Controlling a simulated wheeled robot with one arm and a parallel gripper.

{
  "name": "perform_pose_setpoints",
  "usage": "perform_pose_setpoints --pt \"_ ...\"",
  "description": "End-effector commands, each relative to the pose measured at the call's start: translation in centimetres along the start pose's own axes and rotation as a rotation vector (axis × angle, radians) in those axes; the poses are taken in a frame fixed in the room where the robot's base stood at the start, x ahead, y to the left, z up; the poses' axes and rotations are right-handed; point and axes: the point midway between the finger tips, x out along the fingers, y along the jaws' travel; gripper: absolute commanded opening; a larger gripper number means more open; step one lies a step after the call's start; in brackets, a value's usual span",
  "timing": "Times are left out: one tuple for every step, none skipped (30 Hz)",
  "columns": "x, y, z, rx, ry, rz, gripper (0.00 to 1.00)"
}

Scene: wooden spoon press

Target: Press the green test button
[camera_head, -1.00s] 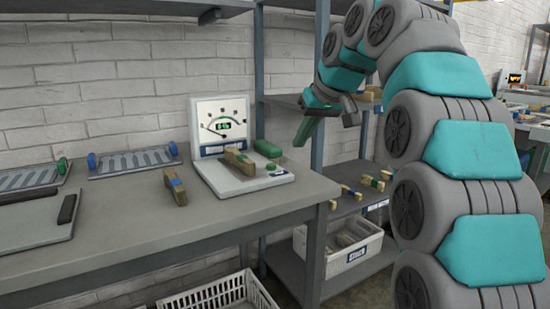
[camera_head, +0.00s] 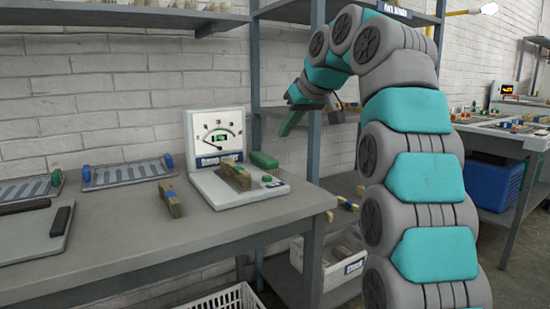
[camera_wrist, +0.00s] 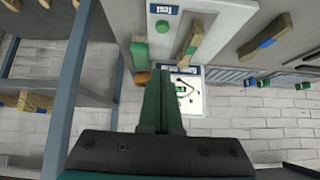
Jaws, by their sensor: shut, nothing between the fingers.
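The white test device (camera_head: 225,190) with a dial stands at the right end of the grey table. Its round green test button (camera_head: 267,178) sits at the front right of its base. In the wrist view the green button (camera_wrist: 162,27) shows beside a blue label, above and beyond my fingertips. My gripper (camera_head: 285,132) has long green fingers, shut and empty, pointing down-left above and to the right of the device. The fingers (camera_wrist: 162,82) are apart from the button. A wooden piece with a green band (camera_head: 237,176) lies on the device base.
A green block (camera_head: 264,160) stands at the device's right rear, near my fingers. A wooden piece with a blue band (camera_head: 170,198) is on the table, left of the device. A metal shelf post (camera_head: 315,100) rises close behind my gripper.

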Motion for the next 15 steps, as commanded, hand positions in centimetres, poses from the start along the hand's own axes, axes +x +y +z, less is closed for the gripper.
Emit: perform_pose_setpoints --pt "0.5 0.0 0.1 0.0 -0.002 0.0 0.0" --pt "0.8 0.0 0.1 0.001 -0.002 -0.001 0.0" --pt "1.3 0.0 0.1 0.001 -0.002 -0.001 0.0" --pt "1.7 0.0 0.1 0.001 -0.002 -0.001 0.0" --pt "2.2 0.0 0.2 0.0 -0.003 -0.001 0.0" --pt "2.9 -0.1 0.2 0.0 -0.004 -0.001 0.0" --pt "3.5 -0.1 0.2 -0.001 -0.005 -0.001 0.0" --pt "4.1 -0.1 0.2 -0.001 -0.004 -0.001 0.0" --pt "4.9 0.0 0.2 0.0 -0.004 -0.001 0.0" --pt "5.5 0.0 0.2 0.0 -0.005 -0.001 0.0" --pt "6.1 0.0 0.2 0.0 -0.006 -0.002 0.0" --pt "6.9 0.0 0.2 0.001 -0.006 -0.002 0.0" --pt "7.5 0.0 0.2 0.001 -0.005 -0.001 0.0" --pt "8.0 0.0 0.1 0.0 -0.003 -0.001 0.0" --pt "8.8 0.0 0.1 0.0 -0.003 -0.001 0.0"
